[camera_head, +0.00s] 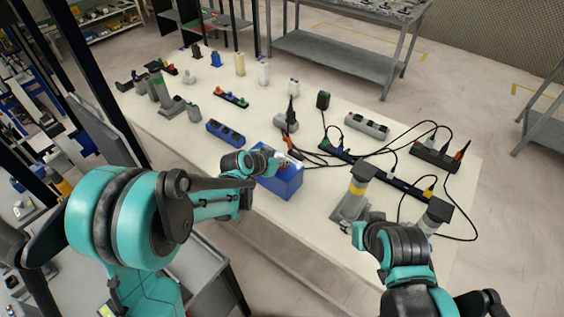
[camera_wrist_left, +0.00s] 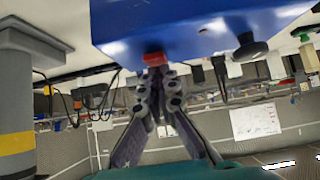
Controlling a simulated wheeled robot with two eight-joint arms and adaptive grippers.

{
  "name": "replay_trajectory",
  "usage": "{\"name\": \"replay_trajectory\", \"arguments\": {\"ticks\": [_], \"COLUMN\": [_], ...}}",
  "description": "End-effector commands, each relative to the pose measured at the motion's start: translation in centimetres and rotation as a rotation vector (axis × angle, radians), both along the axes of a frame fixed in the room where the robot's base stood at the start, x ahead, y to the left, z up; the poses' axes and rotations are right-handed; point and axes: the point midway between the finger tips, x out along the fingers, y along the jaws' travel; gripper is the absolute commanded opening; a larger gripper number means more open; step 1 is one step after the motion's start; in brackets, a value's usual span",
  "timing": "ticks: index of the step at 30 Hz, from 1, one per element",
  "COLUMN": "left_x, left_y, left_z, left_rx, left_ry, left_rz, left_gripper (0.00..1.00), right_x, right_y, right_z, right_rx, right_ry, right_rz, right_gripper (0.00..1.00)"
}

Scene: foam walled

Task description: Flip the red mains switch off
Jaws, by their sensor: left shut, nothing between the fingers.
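A blue box (camera_head: 279,184) stands on the table near its front edge in the head view. In the left wrist view the blue box (camera_wrist_left: 200,25) fills the top, with a small red switch (camera_wrist_left: 153,58) and a black knob (camera_wrist_left: 249,48) on it. My left gripper (camera_head: 283,163) is at the box in the head view. In the left wrist view the left gripper (camera_wrist_left: 156,75) is shut and empty, its fingertips right at the red switch, seemingly touching it. The switch's position is hard to tell. My right arm shows at lower right, but its fingers are not visible.
Grey posts with yellow bands (camera_head: 357,188) stand right of the box, close to my right arm. A blue socket strip (camera_head: 226,133) lies behind-left. Black cables and power strips (camera_head: 435,157) spread over the right side of the table. Bare tabletop (camera_head: 190,150) lies left of the box.

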Motion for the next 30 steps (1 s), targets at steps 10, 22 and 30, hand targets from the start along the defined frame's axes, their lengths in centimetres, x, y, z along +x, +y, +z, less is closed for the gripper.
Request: {"name": "replay_trajectory", "arguments": {"ticks": [10, 22, 30], "left_x": [0.9, 1.1, -0.3], "left_y": [-0.6, -1.1, -0.3], "left_z": [0.4, 2.5, 7.7], "left_rx": [0.000, -0.001, 0.000], "left_ry": [-0.001, -0.001, -0.001], "left_rz": [0.001, 0.001, 0.006], "left_gripper": [0.00, 0.00, 0.00], "right_x": [0.0, 0.0, 0.0], "right_y": [0.0, 0.0, 0.0], "right_z": [0.2, 1.7, 4.4], "right_rx": [0.000, 0.000, 0.000], "right_ry": [0.000, 0.000, 0.000], "right_rz": [0.000, 0.000, 0.000], "right_gripper": [0.40, 0.40, 0.40]}}
